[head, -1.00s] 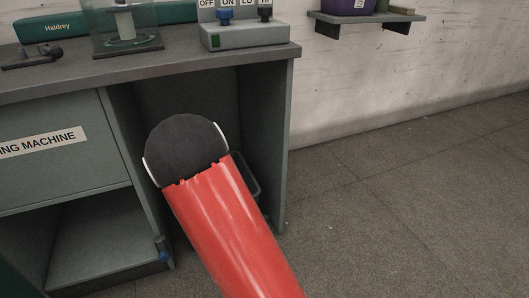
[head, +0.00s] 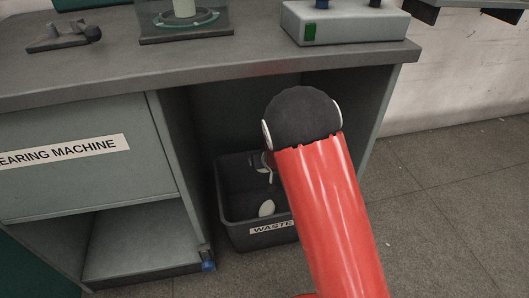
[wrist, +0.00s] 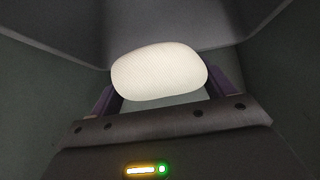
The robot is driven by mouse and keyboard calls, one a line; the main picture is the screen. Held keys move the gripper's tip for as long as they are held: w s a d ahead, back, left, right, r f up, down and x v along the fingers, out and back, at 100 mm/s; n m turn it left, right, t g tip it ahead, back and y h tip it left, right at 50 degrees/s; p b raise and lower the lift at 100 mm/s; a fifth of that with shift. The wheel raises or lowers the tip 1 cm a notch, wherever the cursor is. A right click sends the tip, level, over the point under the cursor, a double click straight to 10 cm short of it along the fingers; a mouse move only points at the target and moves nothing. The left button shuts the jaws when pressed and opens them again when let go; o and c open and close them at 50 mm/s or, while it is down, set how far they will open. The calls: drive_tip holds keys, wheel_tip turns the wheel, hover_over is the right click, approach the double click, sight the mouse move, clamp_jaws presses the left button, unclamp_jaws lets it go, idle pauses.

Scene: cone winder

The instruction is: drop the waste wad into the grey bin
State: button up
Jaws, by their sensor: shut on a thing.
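The waste wad (wrist: 160,71) is a cream-white, rounded oval with a fine weave, large in the wrist view. My gripper (wrist: 162,78) is shut on it, with a purple finger at each side. The grey bin (head: 236,233), dark and open-topped with a label starting "WASTE", stands on the floor under the bench in the head view. A pale oval, apparently the wad, shows within its opening (head: 266,209). My red arm hides the bin's right part and most of my gripper. Grey walls surround the wad in the wrist view.
The bench top (head: 220,68) overhangs the bin. A drawer front (head: 80,170) and a low shelf (head: 145,240) are to its left, and a side panel (head: 385,110) is to its right. Open floor (head: 450,220) lies at the right.

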sight(268, 172)
drive_tip(key=shift+f+b, duration=1.75)
drive_tip(key=shift+f, duration=1.2)
drive_tip(key=o, duration=0.9)
drive_tip(key=shift+p+v, duration=0.6)
drive_tip(key=shift+v, duration=3.35)
drive_tip(key=shift+s, duration=0.1)
drive_tip(key=shift+d, duration=0.1)
